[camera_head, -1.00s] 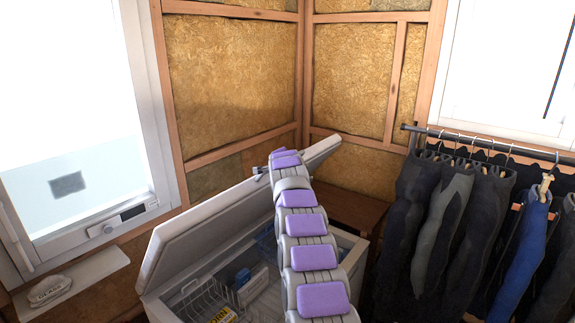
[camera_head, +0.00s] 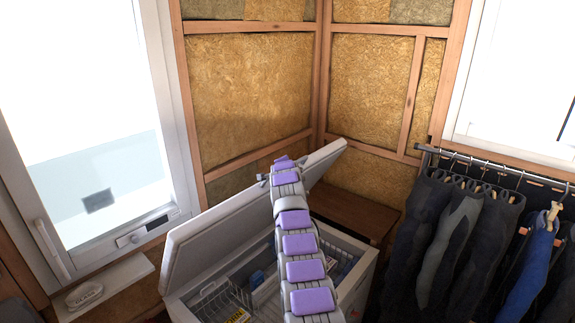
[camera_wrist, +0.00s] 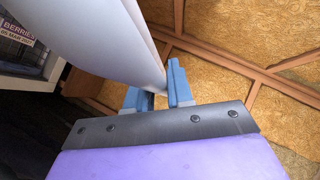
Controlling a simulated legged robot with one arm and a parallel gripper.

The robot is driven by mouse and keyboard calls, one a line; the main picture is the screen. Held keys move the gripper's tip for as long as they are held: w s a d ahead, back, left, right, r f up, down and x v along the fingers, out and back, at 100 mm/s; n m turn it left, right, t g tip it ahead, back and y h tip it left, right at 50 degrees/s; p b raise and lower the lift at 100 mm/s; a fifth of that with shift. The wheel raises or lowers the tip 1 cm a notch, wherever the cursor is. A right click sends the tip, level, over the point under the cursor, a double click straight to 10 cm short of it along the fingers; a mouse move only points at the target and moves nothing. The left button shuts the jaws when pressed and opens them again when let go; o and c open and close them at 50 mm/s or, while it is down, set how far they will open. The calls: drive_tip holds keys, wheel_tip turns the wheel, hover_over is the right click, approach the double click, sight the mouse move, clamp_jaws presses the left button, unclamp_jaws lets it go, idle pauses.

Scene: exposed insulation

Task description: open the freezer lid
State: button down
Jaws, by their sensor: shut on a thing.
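The chest freezer (camera_head: 357,278) stands in the corner with its white lid (camera_head: 215,232) raised and tilted well up, exposing the interior. My arm reaches over the freezer to the lid's upper edge. In the wrist view, my gripper (camera_wrist: 160,92) has its blue fingers on either side of the lid's edge (camera_wrist: 105,40), shut on it. In the head view the fingers are mostly hidden behind my arm.
Wire baskets (camera_head: 222,300) and packages sit inside the freezer. A window (camera_head: 90,120) and a sill with a small white object (camera_head: 85,295) are at left. Dark wetsuits (camera_head: 450,235) hang on a rail at right. A wooden bench (camera_head: 350,212) stands behind the freezer.

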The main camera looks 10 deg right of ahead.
drive_tip(key=shift+w+a+r, duration=0.15)
idle(0.3)
drive_tip(key=c, duration=1.1)
unclamp_jaws()
drive_tip(key=shift+a, duration=0.15)
drive_tip(key=b+v, duration=0.1)
drive_tip(key=b, duration=0.2)
drive_tip(key=shift+s+a+b, duration=0.1)
drive_tip(key=shift+s+b, duration=0.2)
drive_tip(key=shift+s, duration=0.05)
drive_tip(key=b+v, duration=0.7)
drive_tip(key=v, duration=0.8)
drive_tip(key=shift+s+r, duration=0.25)
drive_tip(key=shift+f, duration=0.1)
